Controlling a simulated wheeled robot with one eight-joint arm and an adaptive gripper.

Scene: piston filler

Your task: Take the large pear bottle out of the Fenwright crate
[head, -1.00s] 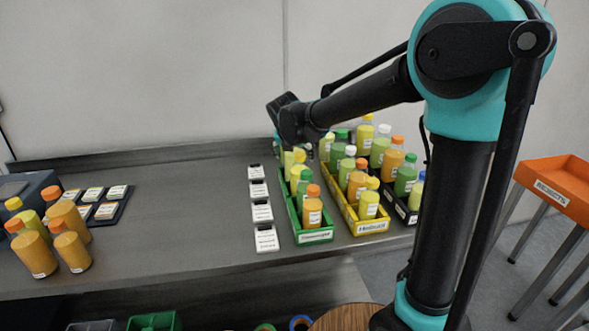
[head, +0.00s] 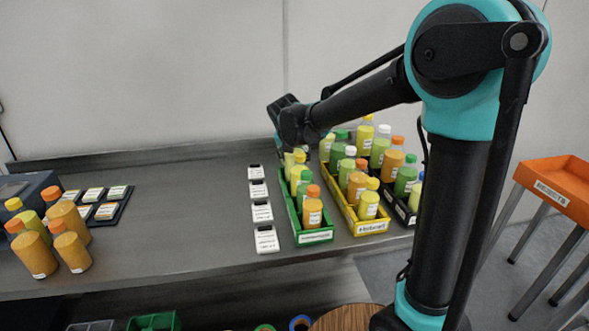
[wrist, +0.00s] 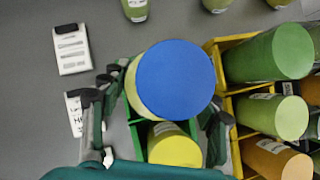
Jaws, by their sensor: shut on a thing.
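My gripper (wrist: 157,115) is shut on a blue-capped bottle (wrist: 174,80) with a pale yellow-green body, seen from above in the wrist view. One finger is on each side of it. It is over or in the far end of the green crate (wrist: 137,135); I cannot tell whether its base is clear. In the head view the green crate (head: 315,237) holds yellow, green and orange-capped bottles, and my gripper is mostly hidden at its far end, as is the held bottle. The crate labels are too small to read surely.
A yellow crate (head: 371,228) and a black crate (head: 404,217), both with bottles, stand close to the right. White label cards (head: 266,239) lie in a row left of the green crate. The bench (head: 180,210) is clear further left, before a group of bottles (head: 38,255).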

